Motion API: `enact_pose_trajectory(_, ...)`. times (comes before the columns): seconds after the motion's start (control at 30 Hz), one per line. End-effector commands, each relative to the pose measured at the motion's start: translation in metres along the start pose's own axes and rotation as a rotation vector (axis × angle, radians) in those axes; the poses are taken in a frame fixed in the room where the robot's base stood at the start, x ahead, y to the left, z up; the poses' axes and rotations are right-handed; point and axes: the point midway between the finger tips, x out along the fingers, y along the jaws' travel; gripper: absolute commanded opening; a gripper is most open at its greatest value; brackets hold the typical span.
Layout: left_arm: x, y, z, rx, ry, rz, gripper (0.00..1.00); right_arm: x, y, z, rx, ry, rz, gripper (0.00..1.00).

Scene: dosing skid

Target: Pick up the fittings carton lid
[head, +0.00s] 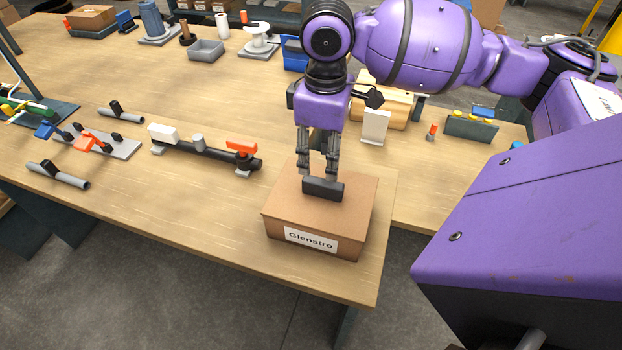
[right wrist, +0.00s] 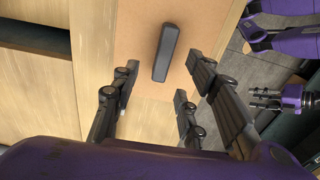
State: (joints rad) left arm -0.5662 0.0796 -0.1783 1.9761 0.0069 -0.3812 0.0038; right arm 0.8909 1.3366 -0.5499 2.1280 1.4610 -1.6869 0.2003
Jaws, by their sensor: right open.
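The fittings carton (head: 276,229) stands at the near right corner of the wooden bench, with a white "Glenstro" label on its front. Its brown lid (head: 358,192) is on it and bears a dark bar handle (head: 323,189). My right gripper (head: 319,176) points down just above the lid, at the handle. In the right wrist view the handle (right wrist: 166,52) lies between the spread fingers, with space on both sides. I cannot tell whether any finger touches it. Another gripper (right wrist: 268,98), apparently my left, shows small at the right of that view; its fingers are too small to judge.
A dark pipe assembly with an orange-handled valve (head: 205,151) lies left of the carton. A white upright plate (head: 376,127) stands behind it. The bench front edge is close to the carton.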

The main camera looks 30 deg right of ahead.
Motion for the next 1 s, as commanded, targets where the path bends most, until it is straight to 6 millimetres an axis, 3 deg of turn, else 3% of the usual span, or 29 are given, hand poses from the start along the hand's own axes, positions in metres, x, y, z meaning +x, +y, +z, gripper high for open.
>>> enact_pose_trajectory(0.2,-0.013,-0.009,0.047,0.003,-0.082,-0.014,0.4,0.022,0.0,0.001,0.026,-0.003,-0.003,0.41)
enact_pose_trajectory(0.27,-0.014,-0.011,0.052,0.007,-0.091,-0.016,0.4,0.028,0.0,0.001,0.026,-0.002,-0.001,0.41)
enact_pose_trajectory(0.6,-0.002,-0.006,0.015,0.008,-0.022,-0.008,0.4,0.073,0.001,0.0,0.023,-0.001,0.0,0.41)
enact_pose_trajectory(0.9,-0.004,-0.004,0.024,-0.006,-0.039,-0.011,0.4,0.077,0.001,0.0,0.022,0.001,0.003,0.41)
enact_pose_trajectory(1.0,-0.004,-0.004,0.027,-0.006,-0.043,-0.011,0.4,0.077,0.001,0.0,0.022,0.001,0.003,0.28)
